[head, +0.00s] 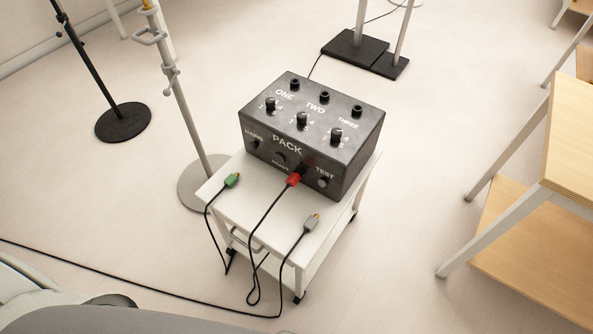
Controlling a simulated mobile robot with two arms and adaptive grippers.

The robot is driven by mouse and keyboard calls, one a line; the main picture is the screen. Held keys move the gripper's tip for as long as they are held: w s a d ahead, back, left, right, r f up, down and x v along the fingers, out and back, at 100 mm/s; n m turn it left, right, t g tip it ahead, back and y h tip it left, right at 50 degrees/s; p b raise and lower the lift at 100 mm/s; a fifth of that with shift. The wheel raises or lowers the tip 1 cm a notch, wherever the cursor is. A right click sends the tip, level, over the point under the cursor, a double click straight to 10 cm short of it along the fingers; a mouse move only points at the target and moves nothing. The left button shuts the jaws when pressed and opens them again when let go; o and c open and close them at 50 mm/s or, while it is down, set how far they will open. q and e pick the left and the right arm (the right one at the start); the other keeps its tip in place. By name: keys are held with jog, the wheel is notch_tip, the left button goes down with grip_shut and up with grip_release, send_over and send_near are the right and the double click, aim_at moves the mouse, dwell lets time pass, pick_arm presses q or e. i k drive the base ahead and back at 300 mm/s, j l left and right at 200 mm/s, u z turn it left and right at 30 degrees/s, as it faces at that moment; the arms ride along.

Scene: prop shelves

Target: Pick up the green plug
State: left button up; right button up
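The green plug (232,180) lies on the white cart top (262,212), near its left edge, with a black cable hanging over the front. A red plug (294,179) is at the lower front face of the black box marked PACK (312,132); I cannot tell for sure whether it is seated in a socket. A grey plug (312,221) lies on the cart top at the right front. Neither of my grippers shows in the head view.
A metal stand with a round base (195,185) is close to the cart's left side. A black round-based stand (123,122) is farther left. A wooden shelf unit (540,235) stands at the right. Cables hang in front of the cart and one runs across the floor.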

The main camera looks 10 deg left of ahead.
aim_at(231, 180)
jog(key=u, duration=1.05)
